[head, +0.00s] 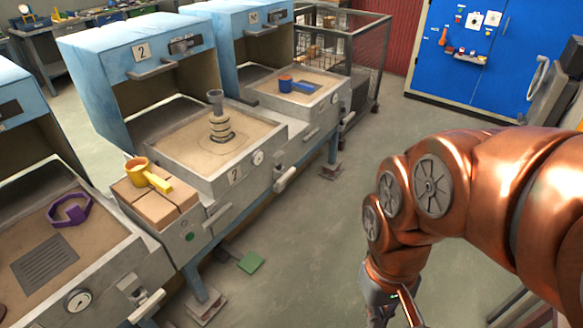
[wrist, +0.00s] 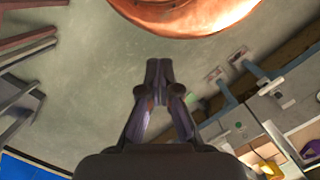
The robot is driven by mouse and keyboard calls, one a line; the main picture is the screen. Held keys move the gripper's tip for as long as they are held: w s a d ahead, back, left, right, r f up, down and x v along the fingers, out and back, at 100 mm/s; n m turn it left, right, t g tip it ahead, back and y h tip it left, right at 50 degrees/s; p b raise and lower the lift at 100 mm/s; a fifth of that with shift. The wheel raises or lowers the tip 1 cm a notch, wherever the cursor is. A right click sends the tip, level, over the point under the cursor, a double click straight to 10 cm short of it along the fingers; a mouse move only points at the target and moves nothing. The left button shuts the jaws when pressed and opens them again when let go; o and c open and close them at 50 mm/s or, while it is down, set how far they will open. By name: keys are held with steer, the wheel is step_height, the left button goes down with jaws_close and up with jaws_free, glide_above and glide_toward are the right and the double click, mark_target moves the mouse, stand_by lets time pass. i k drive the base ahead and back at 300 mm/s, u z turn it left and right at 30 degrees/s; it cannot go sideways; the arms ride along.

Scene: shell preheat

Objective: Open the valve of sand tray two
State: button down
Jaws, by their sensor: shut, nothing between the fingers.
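Sand tray two (head: 163,158) stands in the middle of the row in the head view, a grey box of sand with a "2" plate (head: 235,175). A round gauge (head: 258,157) and a pale lever handle (head: 285,179), which looks like its valve, are on its front. I cannot tell the lever's exact setting. My gripper (wrist: 159,68) is shut and empty, its fingertips together in the wrist view. In the head view my arm hangs over the floor at lower right, well apart from the tray, with the gripper partly cut off by the bottom edge.
A stack of coils with a grey cup (head: 216,103) stands in tray two's sand. A yellow ladle (head: 146,173) lies on a box left of it. Neighbouring trays have similar levers (head: 147,306). A green plate (head: 250,262) lies on the floor. Open floor separates me from the row.

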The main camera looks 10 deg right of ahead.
mark_target(285, 176)
steer(key=i, duration=0.2)
steer(key=z, duration=0.1)
steer(key=k, duration=0.45)
steer(key=u, duration=0.9)
steer(key=i, duration=1.1)
steer(key=z, duration=0.35)
